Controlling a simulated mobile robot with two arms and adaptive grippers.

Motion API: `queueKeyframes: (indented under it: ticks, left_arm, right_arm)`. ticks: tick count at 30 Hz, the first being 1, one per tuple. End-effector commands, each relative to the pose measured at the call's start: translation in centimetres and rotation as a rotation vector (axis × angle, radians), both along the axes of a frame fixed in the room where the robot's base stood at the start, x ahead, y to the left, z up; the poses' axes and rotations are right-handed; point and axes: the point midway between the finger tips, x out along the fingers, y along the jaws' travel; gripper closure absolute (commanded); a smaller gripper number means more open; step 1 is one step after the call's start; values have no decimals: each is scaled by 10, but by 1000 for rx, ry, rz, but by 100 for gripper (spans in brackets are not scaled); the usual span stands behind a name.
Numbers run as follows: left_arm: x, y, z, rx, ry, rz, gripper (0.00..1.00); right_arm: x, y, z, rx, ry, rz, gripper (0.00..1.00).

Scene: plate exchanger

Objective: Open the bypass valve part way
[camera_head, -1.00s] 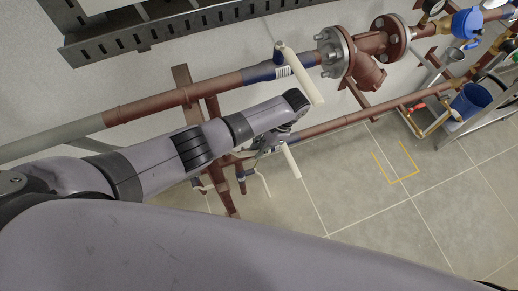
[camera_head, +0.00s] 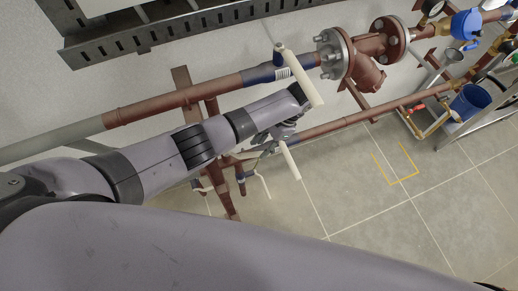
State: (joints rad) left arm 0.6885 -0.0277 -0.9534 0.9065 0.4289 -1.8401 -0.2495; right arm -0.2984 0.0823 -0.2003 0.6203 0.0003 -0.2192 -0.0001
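A cream lever handle (camera_head: 299,77) stands out from the blue valve body (camera_head: 265,73) on the upper brown pipe. A second cream handle (camera_head: 290,161) shows lower down, by the lower pipe. Which of them is the bypass valve I cannot tell. My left gripper (camera_head: 268,142) is below my wrist, close to the upper end of the lower handle. My wrist hides part of it, and the fingers are too small to tell their opening or whether they touch the handle. My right gripper is not in view.
A flanged brown fitting (camera_head: 371,45) is right of the upper handle. A brown upright support (camera_head: 186,78) stands behind my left arm. A smaller white handle (camera_head: 264,184) hangs lower. The tiled floor with yellow marks is clear.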

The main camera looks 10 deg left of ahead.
Motion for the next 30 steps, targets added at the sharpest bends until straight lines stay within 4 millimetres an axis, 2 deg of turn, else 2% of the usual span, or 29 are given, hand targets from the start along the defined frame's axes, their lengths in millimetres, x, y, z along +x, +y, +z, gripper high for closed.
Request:
queueKeyframes:
  ticks: [3, 9, 30]
  left_arm:
    - [6, -8, 19, -2, -2, 0, 66]
    - [10, -15, 35, 0, 0, 0, 66]
    - [10, -15, 37, 0, 0, -1, 66]
  right_arm:
    - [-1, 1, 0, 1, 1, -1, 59]
    - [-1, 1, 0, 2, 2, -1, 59]
    - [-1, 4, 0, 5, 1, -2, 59]
